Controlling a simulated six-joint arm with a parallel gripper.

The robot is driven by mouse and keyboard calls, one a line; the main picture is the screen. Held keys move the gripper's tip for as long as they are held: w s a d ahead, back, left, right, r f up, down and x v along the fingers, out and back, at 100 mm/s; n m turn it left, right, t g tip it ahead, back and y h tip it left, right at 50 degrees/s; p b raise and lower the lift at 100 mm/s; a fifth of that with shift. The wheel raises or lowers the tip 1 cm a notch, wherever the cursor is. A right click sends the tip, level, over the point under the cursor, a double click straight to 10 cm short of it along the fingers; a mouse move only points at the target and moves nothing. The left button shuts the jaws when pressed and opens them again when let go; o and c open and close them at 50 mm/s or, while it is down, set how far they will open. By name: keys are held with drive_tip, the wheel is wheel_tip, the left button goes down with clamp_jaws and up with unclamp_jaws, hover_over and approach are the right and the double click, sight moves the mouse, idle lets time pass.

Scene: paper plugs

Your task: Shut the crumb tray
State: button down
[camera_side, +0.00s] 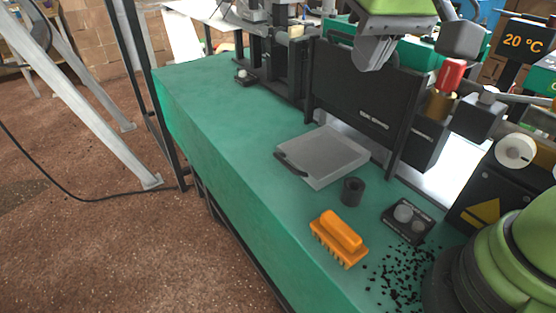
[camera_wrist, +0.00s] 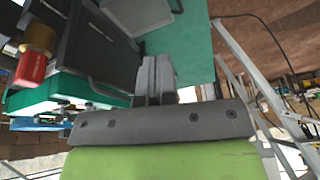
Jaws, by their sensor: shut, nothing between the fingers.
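The crumb tray (camera_side: 325,157) is a flat light-grey tray with a dark handle (camera_side: 291,165) on its left edge. It sticks out over the green bench, beyond the black machine (camera_side: 350,92). Part of the tray also shows at the top of the wrist view (camera_wrist: 145,14). My gripper (camera_side: 368,62) is up by the top of the machine's black panel, above the tray and apart from it. In the wrist view its grey fingers (camera_wrist: 156,66) are together, with nothing between them.
On the green bench (camera_side: 215,110) are a black cylinder (camera_side: 352,191), an orange brush (camera_side: 341,238), a dark block with round knobs (camera_side: 408,220) and scattered black crumbs (camera_side: 398,278). A red-and-gold cylinder (camera_side: 447,88) is mounted right of the machine. The bench left of the tray is clear.

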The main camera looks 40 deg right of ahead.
drive_tip(key=w+a+f+n+h, duration=0.1)
drive_tip(key=w+a+f+h, duration=0.1)
drive_tip(key=w+a+f, duration=0.5)
drive_tip(key=w+a+f+n+h, duration=0.1)
drive_tip(key=w+a+f+h, duration=0.3)
drive_tip(key=f, duration=0.5)
drive_tip(key=shift+y, duration=0.8)
drive_tip(key=x, duration=0.8)
drive_tip(key=shift+s+a+f, duration=0.1)
drive_tip(key=shift+a+f, duration=0.05)
drive_tip(key=shift+f, duration=0.25)
drive_tip(key=d, duration=0.3)
drive_tip(key=shift+d+f+t, duration=0.1)
drive_tip(key=shift+f+t, duration=0.2)
drive_tip(key=shift+f, duration=0.1)
drive_tip(key=shift+d+f, duration=0.1)
drive_tip(key=shift+d, duration=0.3)
hover_over(331, 156)
